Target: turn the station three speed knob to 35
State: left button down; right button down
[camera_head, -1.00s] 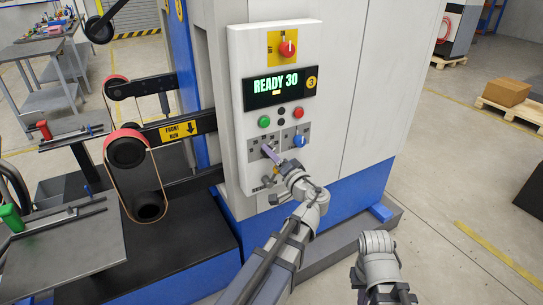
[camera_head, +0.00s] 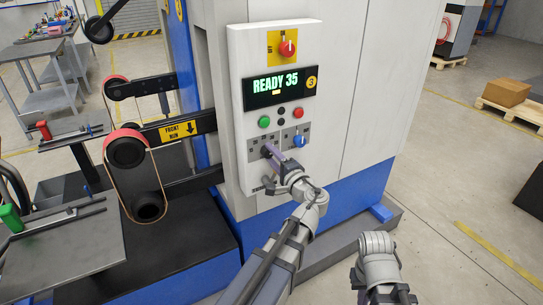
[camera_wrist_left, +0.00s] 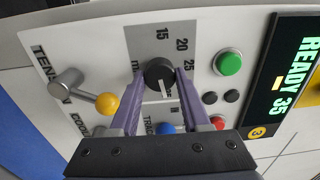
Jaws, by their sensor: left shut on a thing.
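The station three panel (camera_head: 240,100) faces me, and its display (camera_head: 280,86) reads READY 35; the display also shows in the left wrist view (camera_wrist_left: 290,85). The black speed knob (camera_wrist_left: 158,72) is on a grey scale plate with 15, 20 and 25 visible; other marks are hidden by my fingers. A white pointer line shows on the knob. My left gripper (camera_wrist_left: 161,80) is shut on the knob, one purple finger on each side.
A green button (camera_wrist_left: 228,63), a red button (camera_head: 298,112) and a blue knob (camera_head: 299,141) are close to the speed knob. A lever with a yellow ball (camera_wrist_left: 107,103) is on its other side. A red stop knob (camera_head: 287,48) is above the display. Belt rollers (camera_head: 126,150) stand left.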

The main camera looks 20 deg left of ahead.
dwell(0.3)
pick_arm(q)
jog(key=shift+c, duration=1.8)
grip_release()
jog(key=v, duration=0.7)
jog(key=shift+s+d, duration=0.3)
